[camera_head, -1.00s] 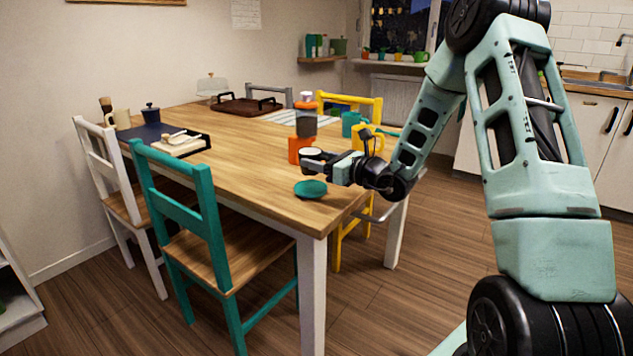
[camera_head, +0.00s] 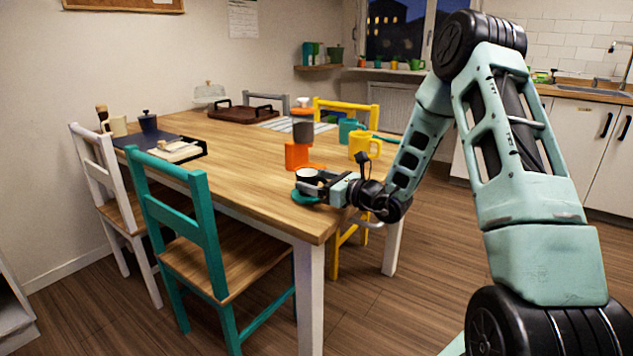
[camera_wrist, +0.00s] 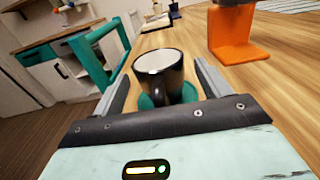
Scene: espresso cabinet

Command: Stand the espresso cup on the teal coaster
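The espresso cup (camera_head: 308,175), dark outside and pale inside, stands upright over the teal coaster (camera_head: 297,197) near the table's front right corner. In the wrist view the cup (camera_wrist: 160,78) is between the fingers, its handle towards my palm, with the coaster (camera_wrist: 146,102) showing beneath it. It appears to rest on the coaster, though its base is partly hidden by the handle. My gripper (camera_head: 322,186) is low at the coaster. In the wrist view its fingers (camera_wrist: 162,82) are spread, with a visible gap on each side of the cup.
An orange coffee machine (camera_head: 298,154) stands just behind the cup. Yellow (camera_head: 365,146) and teal (camera_head: 348,130) mugs are farther back. A brown tray (camera_head: 242,115) and a dark mat with a notebook (camera_head: 175,151) lie farther off. The middle of the table is clear.

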